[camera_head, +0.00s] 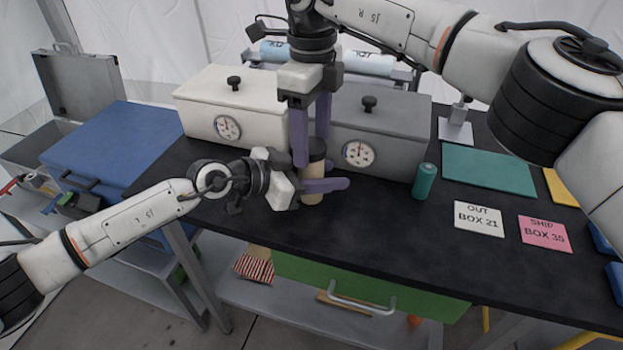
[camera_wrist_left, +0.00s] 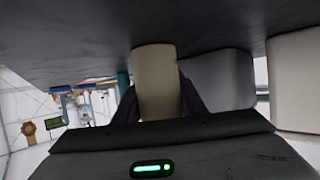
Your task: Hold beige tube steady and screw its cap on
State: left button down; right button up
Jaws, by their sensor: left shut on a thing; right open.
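The beige tube (camera_head: 313,172) stands upright on the dark table in front of the two lidded boxes. Its dark brown cap (camera_head: 317,150) is at its top; whether it is seated or threaded cannot be told. My left gripper (camera_head: 322,187) is shut on the tube from the left, low on its body. The tube (camera_wrist_left: 157,80) also shows between the fingers in the left wrist view, where the cap is not visible. My right gripper (camera_head: 311,150) points down from above, open, its purple fingers on either side of the cap. Contact with the cap cannot be told.
A white box (camera_head: 245,100) and a grey box (camera_head: 385,120) with gauges stand close behind the tube. A teal cylinder (camera_head: 424,181) stands to the right. Beyond it lie a green mat (camera_head: 488,169), a white card (camera_head: 479,218) and a pink card (camera_head: 544,233). The front table is clear.

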notch_tip(320, 180, up, 4)
jog(key=shift+a+r, duration=0.1)
jog(key=shift+r, duration=0.1)
jog(key=shift+c, duration=0.4)
jog(key=n, duration=0.1)
jog(key=r+n, duration=0.1)
jog(key=n, duration=0.2)
jog(key=shift+r+n, duration=0.3)
jog(key=shift+r, duration=0.05)
jog(key=n, duration=0.2)
jog(key=r+n, duration=0.1)
jog(key=n, duration=0.2)
jog(key=shift+r+n, duration=0.4)
jog(key=shift+f, duration=0.1)
jog(key=shift+f, duration=3.95)
